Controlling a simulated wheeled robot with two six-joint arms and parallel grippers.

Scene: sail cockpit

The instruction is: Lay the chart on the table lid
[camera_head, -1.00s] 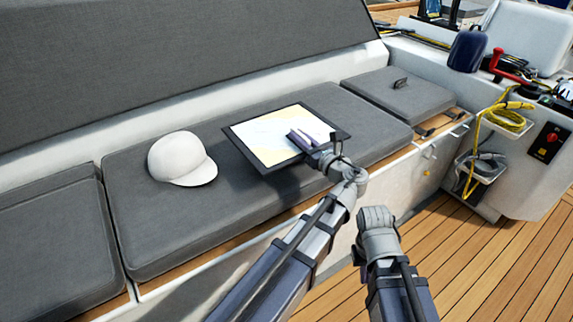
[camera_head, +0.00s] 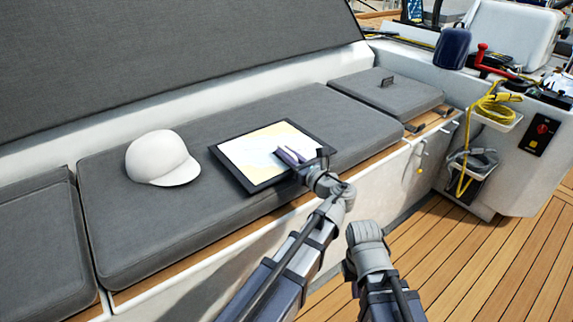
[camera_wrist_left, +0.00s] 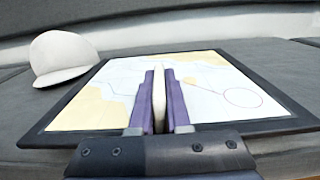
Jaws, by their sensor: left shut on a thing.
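The chart (camera_head: 245,152) is a pale blue and yellow sheet on a dark-bordered board, over the long grey seat cushion. It fills the middle of the left wrist view (camera_wrist_left: 110,95). My left gripper (camera_head: 292,155) is shut on the chart at its right front side; its purple fingers (camera_wrist_left: 160,100) reach over the sheet with a thin pale strip between them. I cannot tell whether the chart touches the cushion. My right gripper (camera_head: 362,235) is low in front of the bench, away from the chart; its fingers are not clear.
A white cap (camera_head: 160,158) lies on the long cushion (camera_head: 130,225), left of the chart. A smaller grey pad (camera_head: 405,98) with a dark handle lies at right. A white console with yellow rope (camera_head: 490,108) stands further right. The wooden deck (camera_head: 470,265) is clear.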

